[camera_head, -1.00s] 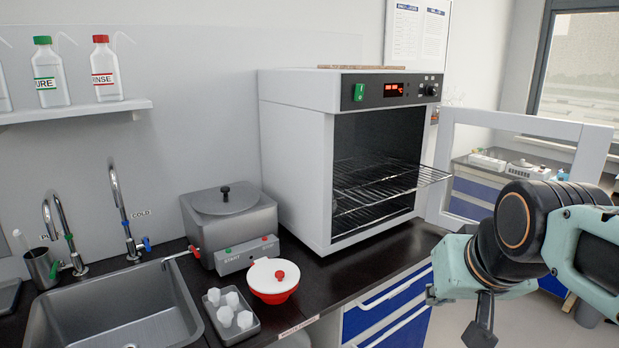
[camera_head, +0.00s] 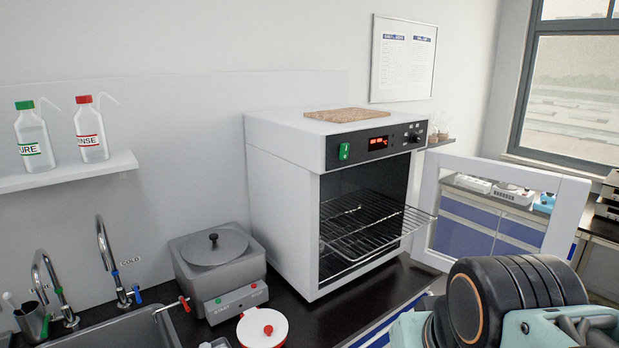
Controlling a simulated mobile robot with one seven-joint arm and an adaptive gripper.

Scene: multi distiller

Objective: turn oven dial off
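The oven (camera_head: 282,200) is a white box on the dark counter, with a black control panel along its top front. The oven dial (camera_head: 414,137) is a small dark knob at the right end of that panel. Its setting is too small to read. The red display (camera_head: 378,143) is lit, and a green switch (camera_head: 344,151) sits at the panel's left end. The oven door (camera_head: 566,215) is swung open to the right, and a wire rack (camera_head: 375,222) sticks out of the cavity. My arm is at the lower right, in front of the door and apart from the dial. My gripper is out of view.
A grey metal bath (camera_head: 215,262) and a white-lidded red pot (camera_head: 262,330) stand left of the oven. A sink with taps (camera_head: 105,250) is further left. A brown board (camera_head: 346,115) lies on the oven. The space before the dial looks clear.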

